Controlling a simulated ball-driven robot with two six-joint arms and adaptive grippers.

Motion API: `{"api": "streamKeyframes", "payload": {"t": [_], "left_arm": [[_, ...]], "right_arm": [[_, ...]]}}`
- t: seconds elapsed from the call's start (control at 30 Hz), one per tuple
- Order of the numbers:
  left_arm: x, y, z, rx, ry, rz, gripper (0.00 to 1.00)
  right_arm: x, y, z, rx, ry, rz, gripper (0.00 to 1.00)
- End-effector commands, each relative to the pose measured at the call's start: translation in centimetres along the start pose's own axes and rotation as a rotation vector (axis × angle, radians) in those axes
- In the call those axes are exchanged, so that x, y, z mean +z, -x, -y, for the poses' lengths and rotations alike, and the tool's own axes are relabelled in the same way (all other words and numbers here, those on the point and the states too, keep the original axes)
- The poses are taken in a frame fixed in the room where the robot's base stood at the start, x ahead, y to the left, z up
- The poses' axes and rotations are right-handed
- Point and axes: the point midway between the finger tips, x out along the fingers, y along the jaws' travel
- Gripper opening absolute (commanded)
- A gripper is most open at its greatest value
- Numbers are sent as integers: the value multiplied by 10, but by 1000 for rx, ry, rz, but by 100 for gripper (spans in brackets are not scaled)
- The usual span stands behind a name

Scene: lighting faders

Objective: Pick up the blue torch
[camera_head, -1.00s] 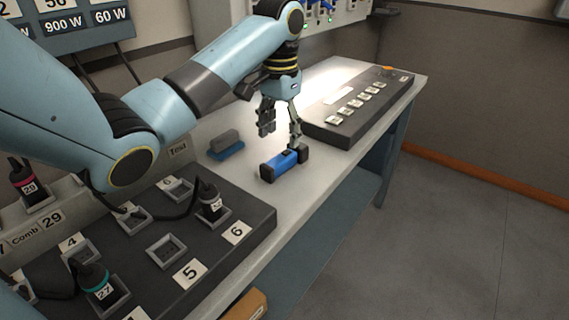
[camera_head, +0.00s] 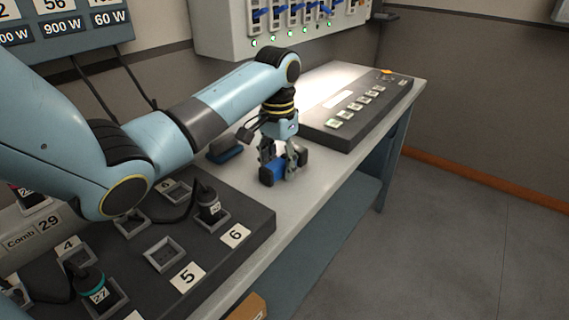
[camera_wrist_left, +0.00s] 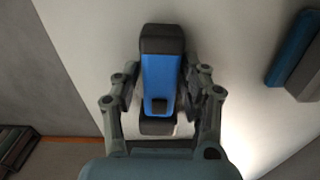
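The blue torch (camera_head: 279,166) with black ends lies on the grey bench top. My left gripper (camera_head: 279,165) is lowered over its middle, with one finger on each side, and partly hides it. In the left wrist view the torch (camera_wrist_left: 159,85) lies lengthwise between the two fingers (camera_wrist_left: 162,88). The fingers are close beside it and look open; any contact is hard to make out. My right gripper is not in view.
A dark grey and blue block (camera_head: 224,150) lies just left of the torch. A fader console (camera_head: 357,113) stands beyond it. A dark socket board (camera_head: 204,249) with plugs and cables is nearer. The bench's front edge is close to the torch.

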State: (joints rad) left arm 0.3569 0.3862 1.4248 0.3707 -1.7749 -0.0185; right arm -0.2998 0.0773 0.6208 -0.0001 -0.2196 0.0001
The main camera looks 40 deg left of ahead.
Motion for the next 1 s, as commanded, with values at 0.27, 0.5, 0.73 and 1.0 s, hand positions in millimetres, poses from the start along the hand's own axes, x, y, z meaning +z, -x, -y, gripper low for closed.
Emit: {"api": "streamKeyframes", "payload": {"t": [0.27, 0.5, 0.73, 1.0], "left_arm": [[0, 0, 0, 0, 0, 0, 6], [0, 1, 0, 0, 0, -1, 0], [-1, 9, 0, -1, -1, -2, 0], [-13, 49, 2, 1, 3, -6, 0]], "right_arm": [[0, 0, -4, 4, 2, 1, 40], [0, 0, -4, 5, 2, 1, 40], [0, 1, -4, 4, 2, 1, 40], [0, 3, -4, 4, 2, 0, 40]]}}
